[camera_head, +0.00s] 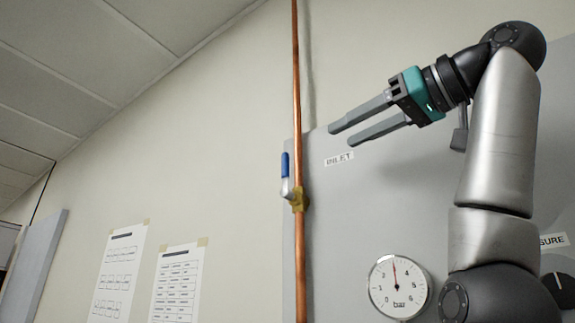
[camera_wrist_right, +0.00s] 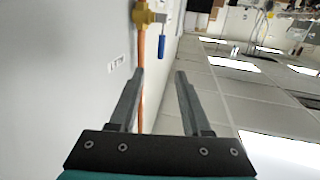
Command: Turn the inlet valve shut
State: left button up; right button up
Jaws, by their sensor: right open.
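The inlet valve has a brass body (camera_head: 298,199) on a vertical copper pipe (camera_head: 296,90) and a blue-sleeved lever (camera_head: 285,166). The lever stands upright beside the pipe, roughly parallel to it. A label reading "INLET" (camera_head: 339,159) is right of the valve. My right gripper (camera_head: 340,134) is open and empty, up and to the right of the lever, with its fingers pointing left toward the pipe. In the right wrist view the valve body (camera_wrist_right: 143,16) and blue lever (camera_wrist_right: 161,46) show beyond the open fingertips (camera_wrist_right: 160,75). My left gripper is not in view.
A grey panel (camera_head: 400,220) carries a round bar gauge (camera_head: 399,287) below my right arm, and a dark knob (camera_head: 563,289) at the right edge. Two paper sheets (camera_head: 117,275) (camera_head: 177,285) are taped to the wall at left. The space left of the pipe is clear.

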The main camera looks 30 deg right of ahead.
aim_at(288, 162)
jog(key=w+a+p, duration=0.1)
jog(key=w, duration=0.3)
jog(key=w+a+p, duration=0.1)
jog(key=w+p, duration=0.1)
jog(key=w, duration=0.3)
jog(key=w+a+p, duration=0.1)
jog(key=w+p, duration=0.1)
jog(key=w, duration=0.2)
jog(key=shift+w+r, duration=0.1)
jog(key=shift+w, duration=0.05)
jog(key=shift+w+a+p, duration=0.1)
jog(key=shift+w+p, duration=0.3)
jog(key=shift+w, duration=0.35)
grip_shut()
dwell(0.4)
